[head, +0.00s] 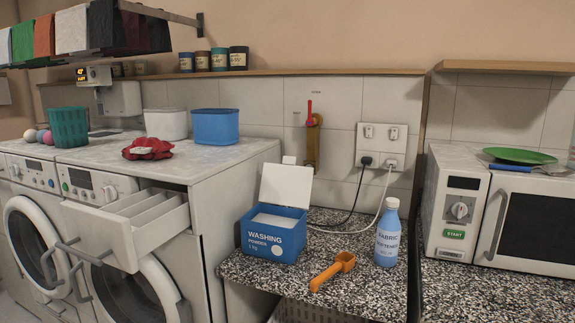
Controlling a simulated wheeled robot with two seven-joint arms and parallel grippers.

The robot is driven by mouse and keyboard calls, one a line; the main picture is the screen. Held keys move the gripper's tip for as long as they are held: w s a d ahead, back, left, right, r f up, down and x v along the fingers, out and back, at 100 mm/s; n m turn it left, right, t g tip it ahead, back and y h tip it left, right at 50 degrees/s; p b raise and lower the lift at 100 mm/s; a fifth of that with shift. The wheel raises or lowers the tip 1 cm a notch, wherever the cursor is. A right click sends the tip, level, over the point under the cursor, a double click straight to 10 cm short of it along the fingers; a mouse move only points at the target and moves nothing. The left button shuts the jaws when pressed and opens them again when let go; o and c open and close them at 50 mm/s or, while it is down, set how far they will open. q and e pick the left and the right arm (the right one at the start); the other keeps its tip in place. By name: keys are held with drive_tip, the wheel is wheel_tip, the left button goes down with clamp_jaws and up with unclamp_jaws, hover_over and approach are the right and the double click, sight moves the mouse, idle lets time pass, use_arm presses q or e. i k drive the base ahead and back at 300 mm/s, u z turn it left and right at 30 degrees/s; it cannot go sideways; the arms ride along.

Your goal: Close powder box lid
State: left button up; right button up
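The blue washing powder box (272,241) stands on the speckled counter, just right of the washing machines. Its white lid (286,184) is open, standing up at the back of the box and tilted slightly. White powder (275,220) shows inside. Neither of my grippers shows in the head view.
An orange scoop (333,271) lies on the counter right of the box, with a fabric softener bottle (388,233) beyond it. The detergent drawer (130,222) is pulled out at the left. A microwave (510,225) stands at the right. Plugged cables hang behind the box.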

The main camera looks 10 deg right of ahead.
sight(286, 184)
drive_tip(key=u, duration=0.05)
drive_tip(key=i, duration=1.25)
drive_tip(key=z, duration=0.65)
